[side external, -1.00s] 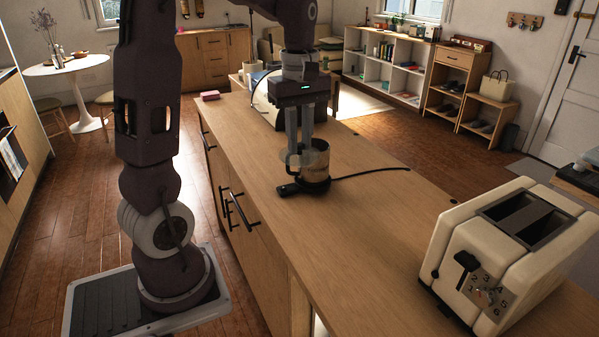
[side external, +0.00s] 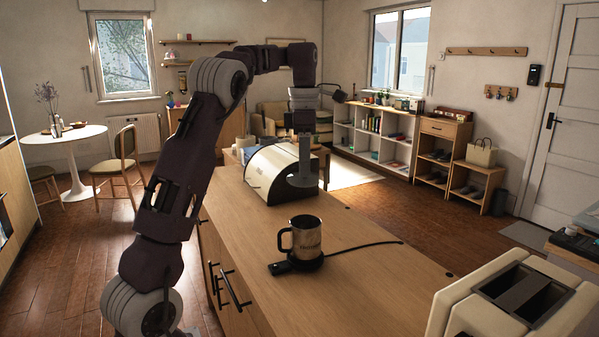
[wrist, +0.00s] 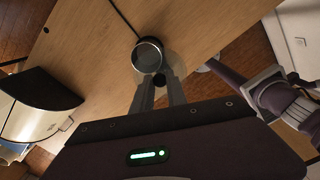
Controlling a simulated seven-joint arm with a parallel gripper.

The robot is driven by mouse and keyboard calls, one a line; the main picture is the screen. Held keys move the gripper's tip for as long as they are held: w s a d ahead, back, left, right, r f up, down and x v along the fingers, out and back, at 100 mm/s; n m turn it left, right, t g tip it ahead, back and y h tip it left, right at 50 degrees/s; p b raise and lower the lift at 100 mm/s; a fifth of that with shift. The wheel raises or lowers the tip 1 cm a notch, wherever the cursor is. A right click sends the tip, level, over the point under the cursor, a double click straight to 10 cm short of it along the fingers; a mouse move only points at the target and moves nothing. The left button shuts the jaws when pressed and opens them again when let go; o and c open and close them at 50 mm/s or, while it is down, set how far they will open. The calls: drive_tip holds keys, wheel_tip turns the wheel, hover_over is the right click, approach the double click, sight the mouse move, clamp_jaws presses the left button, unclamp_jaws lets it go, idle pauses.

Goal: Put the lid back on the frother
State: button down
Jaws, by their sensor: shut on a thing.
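The frother (side external: 307,238) is a dark mug-like jug with a side handle. It stands upright on its black corded base (side external: 301,262) on the counter, and its top looks open. My gripper (side external: 304,172) is raised behind and above it, in front of the bread box. It is shut on a small grey, disc-like piece, the lid (side external: 303,182), held clear of the counter. In the wrist view the fingers of my gripper (wrist: 158,84) point toward the round dark mouth of the frother (wrist: 148,55). The lid's outline is hard to make out there.
A cream bread box (side external: 272,176) stands at the back of the wooden counter (side external: 365,275). A cream toaster (side external: 510,300) is at the front right. The black cord (side external: 365,246) runs right from the base. The counter between frother and toaster is clear.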

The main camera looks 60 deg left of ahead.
sight(306, 179)
drive_tip(key=w+a+n, duration=0.1)
drive_tip(key=n, duration=0.1)
drive_tip(key=w+a+f+n, duration=0.1)
drive_tip(key=a+n, duration=0.1)
drive_tip(key=shift+w+a, duration=0.1)
drive_tip(key=shift+a, duration=0.05)
wheel_tip(306, 179, down, 4)
drive_tip(key=shift+r, duration=0.1)
wheel_tip(306, 179, down, 8)
drive_tip(key=shift+r, duration=0.2)
drive_tip(key=shift+f, duration=0.15)
idle(1.7)
drive_tip(key=c, duration=0.8)
unclamp_jaws()
drive_tip(key=shift+o, duration=0.2)
drive_tip(key=shift+r, duration=3.55)
